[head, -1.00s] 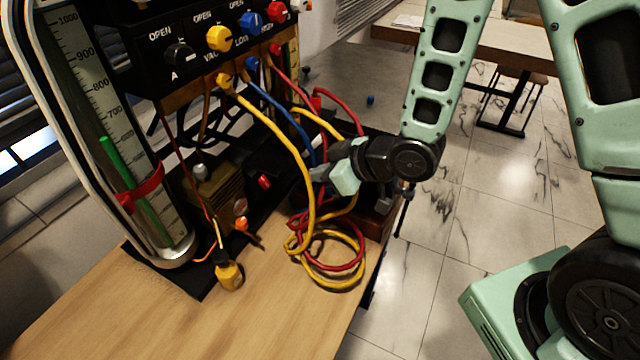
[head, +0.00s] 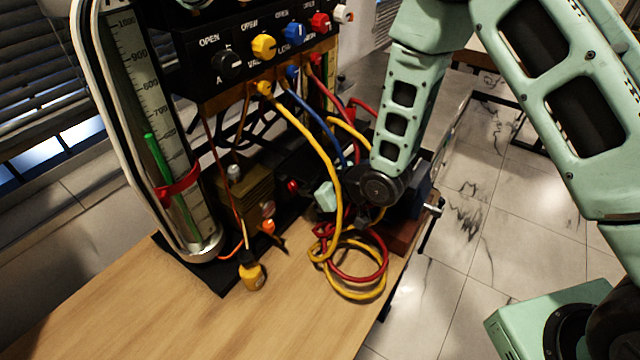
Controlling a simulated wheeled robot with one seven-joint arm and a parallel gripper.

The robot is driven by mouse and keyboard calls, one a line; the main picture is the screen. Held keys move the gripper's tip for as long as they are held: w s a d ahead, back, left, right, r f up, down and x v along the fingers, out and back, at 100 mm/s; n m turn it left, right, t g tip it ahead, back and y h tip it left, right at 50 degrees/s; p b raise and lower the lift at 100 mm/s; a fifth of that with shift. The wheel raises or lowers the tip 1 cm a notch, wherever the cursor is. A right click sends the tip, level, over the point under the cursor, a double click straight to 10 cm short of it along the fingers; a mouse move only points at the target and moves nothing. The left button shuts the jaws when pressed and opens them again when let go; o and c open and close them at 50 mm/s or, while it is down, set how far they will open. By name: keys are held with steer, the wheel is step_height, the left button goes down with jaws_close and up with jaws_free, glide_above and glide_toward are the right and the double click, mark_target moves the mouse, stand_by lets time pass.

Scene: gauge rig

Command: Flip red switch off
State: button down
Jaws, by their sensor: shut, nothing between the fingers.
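A small red switch (head: 292,186) shows on a dark box low at the back of the rig, behind the hanging hoses. Whether it is on or off is too small to tell. My gripper (head: 325,197) is shut and empty, just right of the switch in the picture and apart from it. The yellow hose passes in front of part of the gripper and wrist, and whether it touches them I cannot tell.
A black panel with yellow, blue and red knobs (head: 264,46) stands above. Yellow and red hoses (head: 350,265) coil below my wrist. A gauge tube with a red band (head: 178,184) stands left. The wooden tabletop (head: 150,310) is clear in front.

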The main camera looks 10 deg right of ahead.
steer(key=shift+w+a+f, duration=0.1)
steer(key=shift+w, duration=0.05)
steer(key=shift+f, duration=0.1)
steer(key=shift+w+a+t+y+b, duration=0.15)
steer(key=shift+t+y+b, duration=0.15)
steer(key=shift+b, duration=0.75)
steer(key=shift+r+p, duration=0.45)
steer(key=shift+r, duration=0.25)
